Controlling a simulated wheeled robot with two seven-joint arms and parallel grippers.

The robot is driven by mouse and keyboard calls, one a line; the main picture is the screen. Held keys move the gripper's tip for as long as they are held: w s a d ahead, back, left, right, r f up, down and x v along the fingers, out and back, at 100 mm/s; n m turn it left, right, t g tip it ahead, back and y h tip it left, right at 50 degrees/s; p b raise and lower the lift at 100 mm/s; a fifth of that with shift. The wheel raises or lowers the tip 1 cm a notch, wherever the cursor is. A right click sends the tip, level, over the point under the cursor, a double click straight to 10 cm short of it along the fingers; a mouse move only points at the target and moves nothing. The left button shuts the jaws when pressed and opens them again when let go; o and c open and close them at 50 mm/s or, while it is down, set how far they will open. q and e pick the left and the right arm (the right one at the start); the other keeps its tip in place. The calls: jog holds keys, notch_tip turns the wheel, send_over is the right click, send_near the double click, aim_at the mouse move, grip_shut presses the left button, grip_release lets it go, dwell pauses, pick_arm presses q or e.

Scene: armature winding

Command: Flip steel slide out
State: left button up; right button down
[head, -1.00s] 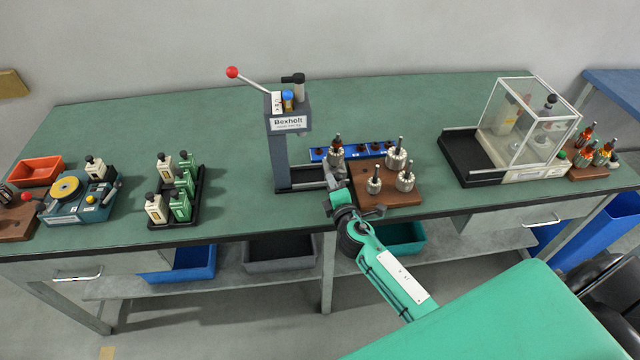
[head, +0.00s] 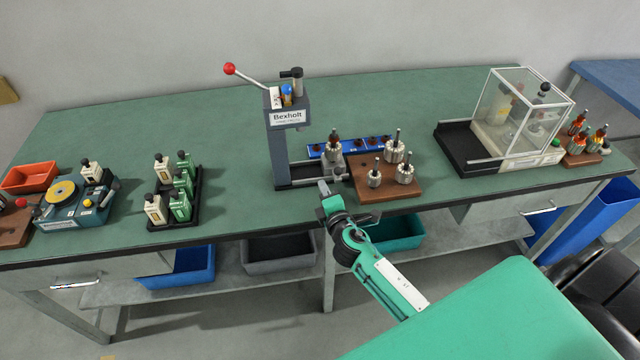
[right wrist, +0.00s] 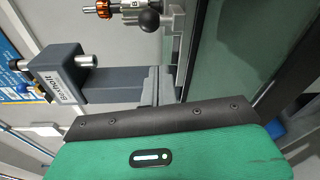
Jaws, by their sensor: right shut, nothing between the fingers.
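The grey Bexholt press (head: 287,118) stands near the middle of the bench, with its lever raised to the left. Its steel slide (head: 331,168) sticks out at the right end of the base and carries an upright armature (head: 334,147). In the right wrist view the slide (right wrist: 178,35) has a black ball knob (right wrist: 149,20), with the copper-wound armature (right wrist: 103,9) beside it. My right gripper (head: 323,187) is shut and empty, just in front of the press base and apart from the slide. The left gripper is not in view.
A brown wooden block (head: 392,191) with several armatures stands right of the slide, before a blue rack (head: 316,151). A black tray (head: 154,225) of bottles stands left. A clear-walled case (head: 520,115) stands right. Bench between press and bottles is clear.

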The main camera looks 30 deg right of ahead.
jog(key=s, duration=0.1)
jog(key=s+a, duration=0.1)
jog(key=shift+s, duration=0.4)
jog(key=shift+s+a+r+b, duration=0.15)
jog(key=shift+s+b, duration=0.3)
jog(key=shift+s, duration=0.55)
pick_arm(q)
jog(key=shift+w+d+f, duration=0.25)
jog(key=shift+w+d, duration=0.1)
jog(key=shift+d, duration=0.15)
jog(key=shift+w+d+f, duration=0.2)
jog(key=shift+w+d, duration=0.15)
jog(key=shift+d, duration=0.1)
pick_arm(e)
jog(key=shift+s+r, duration=0.1)
jog(key=shift+s, duration=0.3)
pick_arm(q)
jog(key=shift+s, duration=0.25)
